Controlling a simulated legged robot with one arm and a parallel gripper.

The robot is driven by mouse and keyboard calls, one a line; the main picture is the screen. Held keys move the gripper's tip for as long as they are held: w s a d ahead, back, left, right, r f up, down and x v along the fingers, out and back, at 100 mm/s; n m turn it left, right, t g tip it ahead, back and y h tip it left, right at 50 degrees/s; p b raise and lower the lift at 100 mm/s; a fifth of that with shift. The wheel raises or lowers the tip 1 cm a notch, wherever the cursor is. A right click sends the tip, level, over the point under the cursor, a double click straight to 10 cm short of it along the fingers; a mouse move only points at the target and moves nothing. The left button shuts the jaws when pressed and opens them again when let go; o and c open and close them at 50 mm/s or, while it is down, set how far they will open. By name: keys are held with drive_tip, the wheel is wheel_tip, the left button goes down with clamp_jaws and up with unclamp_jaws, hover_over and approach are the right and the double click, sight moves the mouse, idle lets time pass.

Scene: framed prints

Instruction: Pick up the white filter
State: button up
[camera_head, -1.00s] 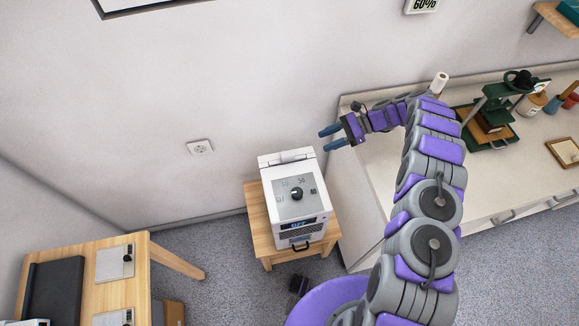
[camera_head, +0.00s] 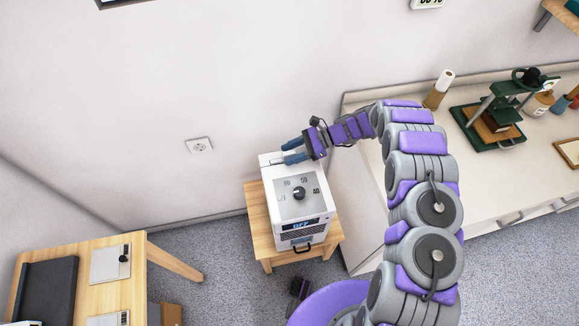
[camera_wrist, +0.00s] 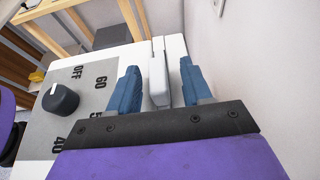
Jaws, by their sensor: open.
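A white box-shaped machine (camera_head: 301,210) with a dial stands on a small wooden stool. In the wrist view, a white slab (camera_wrist: 158,82), which looks like the filter, sits in the machine's top near its back edge. My gripper (camera_head: 285,153) is over that back edge, with its blue fingers pointing left. In the wrist view my gripper (camera_wrist: 159,68) is open, with the white slab between its two fingers and gaps visible on both sides.
The wall is close behind the machine and carries a socket (camera_head: 199,145). The wooden stool (camera_head: 262,228) supports the machine. A wooden table (camera_head: 75,283) stands at lower left. A white counter (camera_head: 450,190) at right holds a green press (camera_head: 497,112) and a paper roll (camera_head: 438,90).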

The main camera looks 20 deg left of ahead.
drive_tip(key=shift+s+a+f, duration=0.2)
drive_tip(key=shift+a, duration=0.25)
drive_tip(key=shift+d, duration=0.15)
drive_tip(key=c, duration=0.3)
clamp_jaws()
